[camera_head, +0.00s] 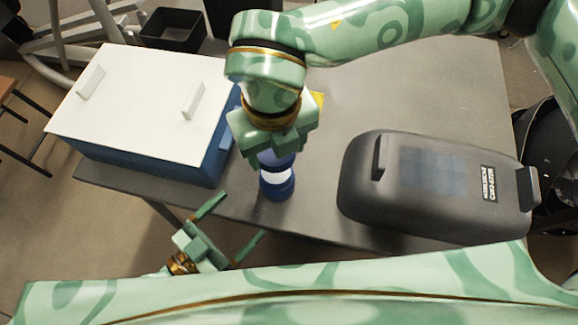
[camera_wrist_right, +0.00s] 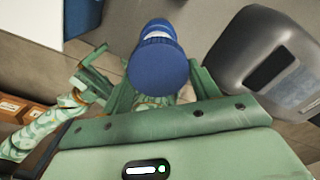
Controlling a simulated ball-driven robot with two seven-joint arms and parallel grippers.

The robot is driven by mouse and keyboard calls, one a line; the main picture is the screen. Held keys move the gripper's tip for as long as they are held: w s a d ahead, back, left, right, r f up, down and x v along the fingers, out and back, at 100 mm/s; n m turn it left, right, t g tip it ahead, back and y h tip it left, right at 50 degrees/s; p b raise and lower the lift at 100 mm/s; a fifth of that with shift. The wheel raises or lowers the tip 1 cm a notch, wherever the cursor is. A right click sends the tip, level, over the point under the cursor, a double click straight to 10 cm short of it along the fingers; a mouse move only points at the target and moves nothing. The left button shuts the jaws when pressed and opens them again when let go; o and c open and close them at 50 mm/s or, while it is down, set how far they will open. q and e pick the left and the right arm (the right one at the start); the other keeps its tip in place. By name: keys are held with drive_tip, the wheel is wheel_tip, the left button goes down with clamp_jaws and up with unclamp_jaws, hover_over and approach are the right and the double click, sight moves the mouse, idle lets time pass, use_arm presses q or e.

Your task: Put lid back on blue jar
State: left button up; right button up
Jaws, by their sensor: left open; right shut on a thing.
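The blue jar (camera_head: 278,189) stands upright near the front edge of the grey table (camera_head: 280,222), with a white band around it. A round blue lid (camera_wrist_right: 158,70) is between the fingers of my right gripper (camera_head: 277,150), which is shut on it. In the head view the lid is mostly hidden by the gripper and lines up above the jar. In the right wrist view it covers much of the jar. I cannot tell whether the lid touches the jar. My left gripper (camera_head: 229,226) is open and empty, low and to the left of the jar, off the table.
A blue box with a white lid (camera_head: 140,95) stands left of the jar. A dark grey rounded case (camera_head: 440,185) stands to the right. A yellow item (camera_head: 318,100) lies partly hidden behind my right gripper. The table's back right part is clear.

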sight(278, 174)
drive_tip(key=shift+s+a, duration=0.1)
drive_tip(key=shift+a, duration=0.1)
drive_tip(key=shift+d, duration=0.1)
use_arm(q)
drive_tip(key=x, duration=1.2)
drive_tip(key=shift+a, duration=0.1)
drive_tip(key=c, duration=1.5)
drive_tip(key=shift+o, duration=0.2)
use_arm(e)
drive_tip(key=shift+f, duration=2.45)
drive_tip(key=shift+f, duration=0.1)
drive_tip(key=shift+f, duration=0.8)
